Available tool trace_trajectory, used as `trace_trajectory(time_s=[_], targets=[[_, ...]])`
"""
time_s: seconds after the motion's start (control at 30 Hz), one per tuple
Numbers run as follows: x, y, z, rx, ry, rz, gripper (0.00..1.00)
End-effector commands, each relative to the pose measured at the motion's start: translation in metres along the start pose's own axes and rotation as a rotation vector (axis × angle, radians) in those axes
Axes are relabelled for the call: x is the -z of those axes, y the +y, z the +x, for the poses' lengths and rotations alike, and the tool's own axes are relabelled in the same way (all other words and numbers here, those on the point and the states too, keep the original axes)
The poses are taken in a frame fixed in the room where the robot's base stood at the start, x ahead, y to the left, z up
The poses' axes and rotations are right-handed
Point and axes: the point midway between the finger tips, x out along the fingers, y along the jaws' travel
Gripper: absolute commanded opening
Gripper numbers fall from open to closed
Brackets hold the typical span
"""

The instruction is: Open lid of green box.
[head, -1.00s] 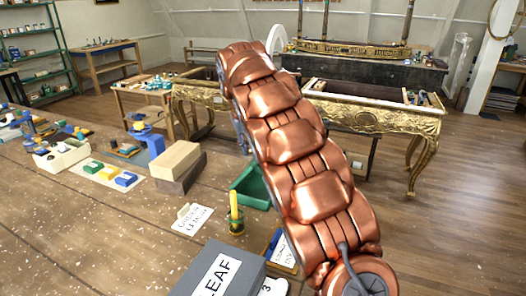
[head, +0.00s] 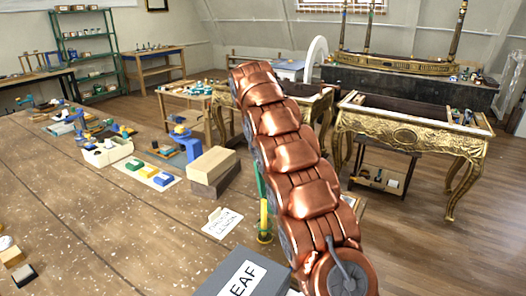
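A thin strip of green (head: 259,181) shows at the left edge of my arm on the long wooden table. It appears to be part of the green box, and the rest is hidden behind my copper arm. Whether its lid is open or shut cannot be seen. My arm rises from the bottom right to the upper middle of the head view. My gripper is not visible.
A yellow stick in a holder (head: 264,222) and a white lettered card (head: 222,222) stand near the strip. A beige block (head: 212,163) and a grey box marked "EAF" (head: 240,277) are close by. A gilt console (head: 412,135) stands behind at right.

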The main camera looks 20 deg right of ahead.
Motion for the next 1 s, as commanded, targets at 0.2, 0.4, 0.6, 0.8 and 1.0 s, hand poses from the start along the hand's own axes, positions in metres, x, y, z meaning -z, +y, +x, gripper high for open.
trace_trajectory(time_s=[0.2,0.4,0.6,0.8,1.0], targets=[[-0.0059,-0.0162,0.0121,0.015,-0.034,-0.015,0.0],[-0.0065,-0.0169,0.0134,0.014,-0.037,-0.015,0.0],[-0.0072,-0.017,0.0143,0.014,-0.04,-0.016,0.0],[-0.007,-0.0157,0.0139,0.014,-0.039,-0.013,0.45],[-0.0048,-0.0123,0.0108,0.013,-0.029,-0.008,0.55]])
